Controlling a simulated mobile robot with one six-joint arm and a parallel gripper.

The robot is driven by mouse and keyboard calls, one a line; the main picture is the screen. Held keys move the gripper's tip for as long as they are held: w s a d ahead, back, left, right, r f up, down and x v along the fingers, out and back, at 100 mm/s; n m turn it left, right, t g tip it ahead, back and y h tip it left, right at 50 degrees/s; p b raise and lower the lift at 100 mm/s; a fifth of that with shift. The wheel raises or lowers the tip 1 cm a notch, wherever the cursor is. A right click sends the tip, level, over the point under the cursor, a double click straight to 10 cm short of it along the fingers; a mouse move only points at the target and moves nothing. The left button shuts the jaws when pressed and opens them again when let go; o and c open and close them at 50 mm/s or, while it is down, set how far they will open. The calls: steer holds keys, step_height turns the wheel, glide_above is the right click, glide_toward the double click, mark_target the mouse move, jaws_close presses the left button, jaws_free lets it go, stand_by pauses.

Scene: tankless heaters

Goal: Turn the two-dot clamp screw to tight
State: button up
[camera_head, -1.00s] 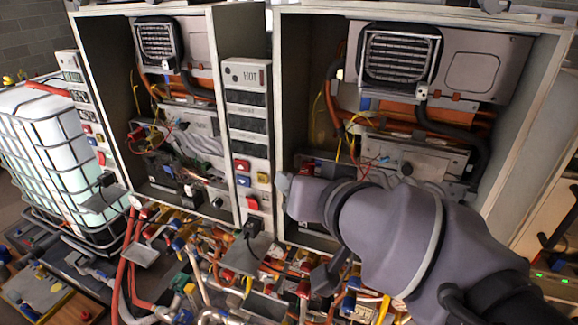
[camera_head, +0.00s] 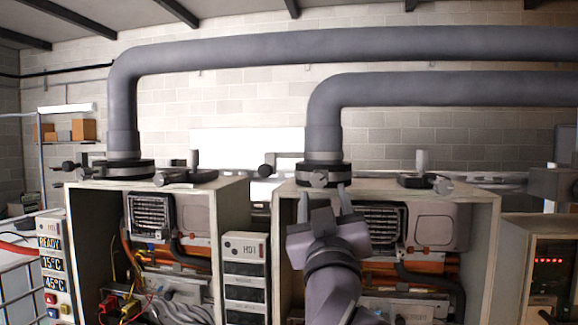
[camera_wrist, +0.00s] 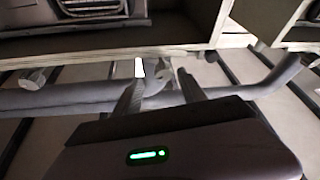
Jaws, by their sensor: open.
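Two dark clamp collars ring the feet of the grey flue pipes on top of the cabinets. The right collar (camera_head: 338,169) has a light clamp screw (camera_head: 319,179) on its front. The left collar (camera_head: 112,170) has a similar screw (camera_head: 160,179) at its right. Dot marks are too small to read, so I cannot tell which screw is the two-dot one. My gripper (camera_head: 323,193) is open, fingers upward, just below and in front of the right collar's screw. In the wrist view my gripper (camera_wrist: 160,80) shows grey clamp parts between and beyond its fingers; contact cannot be told.
The right heater cabinet (camera_head: 283,245) stands open behind my arm, its top edge close to my fingers. Grey flue pipes (camera_head: 400,45) run overhead. Another knob (camera_head: 443,186) sits on the right cabinet's top. The left cabinet (camera_head: 90,240) stands beside a HOT panel (camera_head: 245,250).

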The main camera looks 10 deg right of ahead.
mark_target(320, 173)
steer(key=w+r, duration=0.1)
steer(key=w, duration=0.1)
steer(key=w+a+r+p, duration=0.1)
steer(key=shift+w+r+p, duration=0.2)
steer(key=shift+w+p, duration=0.1)
steer(key=shift+w, duration=0.05)
steer(key=w, duration=0.1)
steer(key=w+d+r+p, duration=0.1)
steer(key=w+d, duration=0.1)
steer(key=w, duration=0.1)
steer(key=shift+w+d+r, duration=0.1)
steer(key=shift+r, duration=0.05)
steer(key=shift+w+p, duration=0.25)
steer(key=shift+p, duration=0.1)
steer(key=shift+a+r, duration=0.1)
steer(key=shift+a, duration=0.2)
steer(key=shift+d, duration=0.15)
steer(key=shift+c, duration=0.4)
jaws_close()
